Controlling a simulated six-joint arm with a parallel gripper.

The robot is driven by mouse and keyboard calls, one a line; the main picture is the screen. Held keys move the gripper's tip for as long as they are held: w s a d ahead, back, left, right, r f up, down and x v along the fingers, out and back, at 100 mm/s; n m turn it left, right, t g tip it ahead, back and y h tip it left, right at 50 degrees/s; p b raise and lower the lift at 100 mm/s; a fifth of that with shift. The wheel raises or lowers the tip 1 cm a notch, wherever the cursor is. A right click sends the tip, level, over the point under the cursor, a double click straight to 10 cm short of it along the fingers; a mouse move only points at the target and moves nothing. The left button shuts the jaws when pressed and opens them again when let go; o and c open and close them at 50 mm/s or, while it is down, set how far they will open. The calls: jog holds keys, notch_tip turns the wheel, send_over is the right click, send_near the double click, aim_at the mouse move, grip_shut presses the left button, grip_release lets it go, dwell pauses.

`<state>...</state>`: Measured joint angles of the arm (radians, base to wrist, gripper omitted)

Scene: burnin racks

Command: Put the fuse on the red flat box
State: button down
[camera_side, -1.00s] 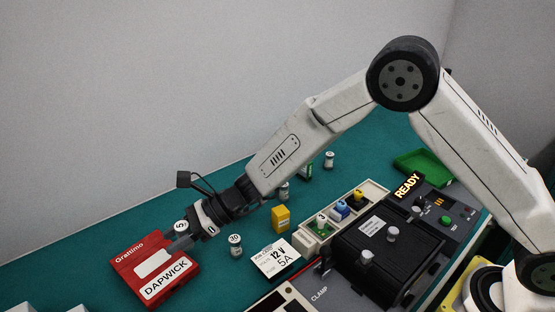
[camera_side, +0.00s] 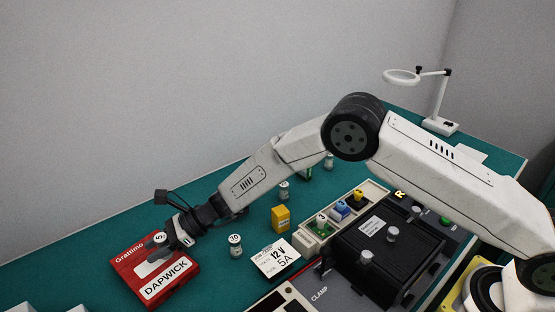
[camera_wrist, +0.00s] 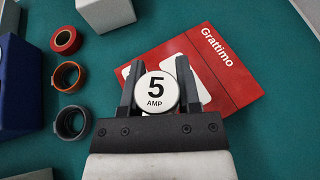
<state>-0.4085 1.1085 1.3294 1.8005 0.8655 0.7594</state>
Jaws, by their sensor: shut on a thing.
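The red flat box (camera_side: 178,284), marked Grattimo and DAPWICK, lies on the green mat at the lower left in the side view. It also shows in the wrist view (camera_wrist: 222,66). My gripper (camera_side: 163,243) is over the box and shut on a fuse (camera_side: 159,238) with a white round top. In the wrist view the top reads 5 AMP (camera_wrist: 156,92), between the two dark fingers of my gripper (camera_wrist: 157,85). The fuse's lower end is hidden, so I cannot tell whether it touches the box.
Another fuse (camera_side: 235,245) marked 30 stands right of the box, near a yellow block (camera_side: 281,218) and a 12 V 5A card (camera_side: 275,259). A dark clamp fixture (camera_side: 375,260) stands at the right. Red, orange and grey rings (camera_wrist: 66,41) lie left in the wrist view.

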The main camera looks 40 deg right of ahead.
aim_at(162, 267)
jog(key=shift+w+a+f, duration=0.15)
jog(key=shift+w+f, duration=0.1)
jog(key=shift+f, duration=1.6)
jog(key=shift+c, duration=1.6)
grip_release()
jog(key=shift+f, duration=0.15)
jog(key=shift+r, duration=0.2)
jog(key=v, duration=1.2)
jog(key=shift+s, duration=0.1)
